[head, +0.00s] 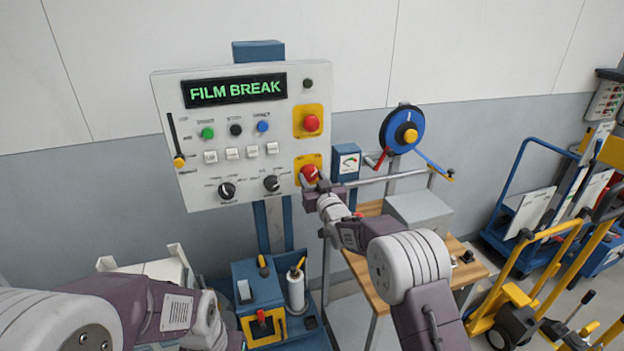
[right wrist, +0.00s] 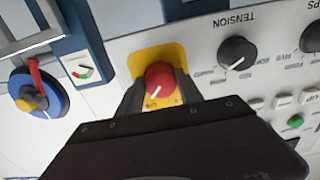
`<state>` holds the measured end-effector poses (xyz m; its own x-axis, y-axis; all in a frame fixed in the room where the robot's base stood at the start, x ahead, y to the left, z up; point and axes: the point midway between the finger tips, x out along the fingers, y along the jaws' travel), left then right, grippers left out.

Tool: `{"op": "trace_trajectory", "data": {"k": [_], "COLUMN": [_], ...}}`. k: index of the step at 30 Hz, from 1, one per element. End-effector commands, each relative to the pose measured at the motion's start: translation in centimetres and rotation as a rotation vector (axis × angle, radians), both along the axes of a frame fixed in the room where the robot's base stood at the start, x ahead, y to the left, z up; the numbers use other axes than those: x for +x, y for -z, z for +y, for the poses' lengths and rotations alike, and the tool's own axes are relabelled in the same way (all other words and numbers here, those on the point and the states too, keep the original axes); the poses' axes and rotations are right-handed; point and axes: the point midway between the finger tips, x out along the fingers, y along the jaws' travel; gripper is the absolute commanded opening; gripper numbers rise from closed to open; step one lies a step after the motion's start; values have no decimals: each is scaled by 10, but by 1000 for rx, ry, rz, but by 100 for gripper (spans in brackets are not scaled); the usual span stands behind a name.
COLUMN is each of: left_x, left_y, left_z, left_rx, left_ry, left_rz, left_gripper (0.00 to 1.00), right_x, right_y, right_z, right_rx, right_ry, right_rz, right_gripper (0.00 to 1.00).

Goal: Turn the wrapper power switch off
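The control panel (head: 240,125) stands upright with a lit "FILM BREAK" display (head: 235,90). At its lower right is a red rotary switch (head: 309,174) on a yellow plate, probably the power switch. In the right wrist view this red knob (right wrist: 160,82) has a white pointer mark slanting to the lower left of the picture. My right gripper (right wrist: 160,85) is at the panel with one finger on each side of the knob. Whether the fingers press on it is not clear. My left arm is low at the left; its gripper is out of view.
A red mushroom button (head: 311,123) sits on another yellow plate above the switch. The tension knob (right wrist: 237,53) is close beside it. A gauge box (head: 346,162) and a blue reel (head: 402,130) stand right of the panel, above a wooden bench (head: 381,294).

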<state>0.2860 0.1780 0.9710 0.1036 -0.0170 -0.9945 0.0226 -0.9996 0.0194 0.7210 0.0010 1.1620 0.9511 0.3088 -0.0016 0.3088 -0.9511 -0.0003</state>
Motion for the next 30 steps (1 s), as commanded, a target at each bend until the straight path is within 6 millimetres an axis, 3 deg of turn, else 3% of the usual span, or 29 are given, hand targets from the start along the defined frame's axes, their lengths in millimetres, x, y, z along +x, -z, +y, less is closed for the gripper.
{"op": "trace_trajectory", "data": {"k": [13,30], "left_x": [0,0], "left_y": [18,79], "left_z": [0,0], "left_rx": [0,0], "left_ry": [0,0], "left_rz": [0,0], "left_gripper": [36,36], "right_x": [0,0], "right_y": [2,3], "right_z": [0,-1], "right_rx": [-97,-587], "right_ry": [0,1], "right_rz": [-38,-198], "right_gripper": [3,3]}}
